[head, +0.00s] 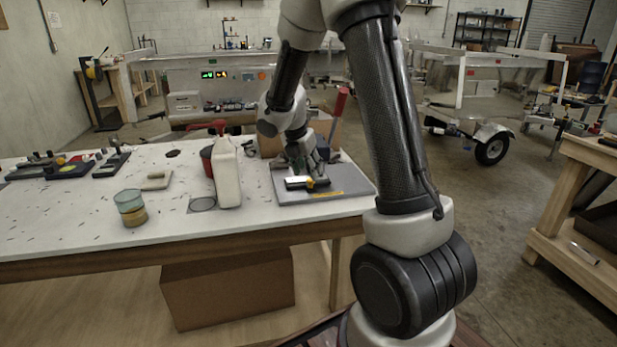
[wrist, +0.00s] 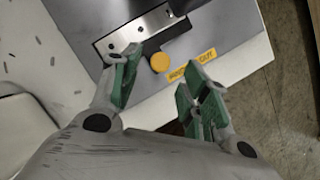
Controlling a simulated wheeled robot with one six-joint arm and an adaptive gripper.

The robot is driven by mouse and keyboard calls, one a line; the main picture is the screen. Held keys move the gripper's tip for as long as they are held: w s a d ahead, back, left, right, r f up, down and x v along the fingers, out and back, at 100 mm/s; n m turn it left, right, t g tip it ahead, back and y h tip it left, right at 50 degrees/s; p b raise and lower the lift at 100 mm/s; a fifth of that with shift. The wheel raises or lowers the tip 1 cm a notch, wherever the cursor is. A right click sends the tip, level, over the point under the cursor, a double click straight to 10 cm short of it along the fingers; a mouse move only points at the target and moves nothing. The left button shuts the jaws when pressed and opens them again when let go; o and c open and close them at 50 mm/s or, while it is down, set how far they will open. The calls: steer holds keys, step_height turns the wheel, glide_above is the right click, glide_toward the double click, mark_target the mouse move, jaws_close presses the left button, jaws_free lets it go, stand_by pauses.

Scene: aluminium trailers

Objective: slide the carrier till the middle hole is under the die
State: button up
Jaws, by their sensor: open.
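The carrier (wrist: 128,36) is a pale metal strip with dark holes, lying on a grey base plate (wrist: 225,28) in the wrist view. A round yellow knob (wrist: 160,62) sits at its near side. My gripper (wrist: 162,78) is open, one green-padded finger left of the knob and the other to its right, with a gap on the right. In the head view my gripper (head: 308,172) is low over the press plate (head: 345,186), with the carrier (head: 295,183) below it. The press's red lever (head: 341,101) stands up behind. I cannot make out the die or which hole is under it.
A white bottle (head: 227,178) and stacked jars (head: 131,206) stand left of the press on the white table (head: 80,225). Tools lie at the far left. The table's right edge is close to the plate.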

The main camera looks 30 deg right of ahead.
mark_target(310, 180)
steer(key=x, duration=0.4)
steer(key=shift+d, duration=0.1)
jaws_close()
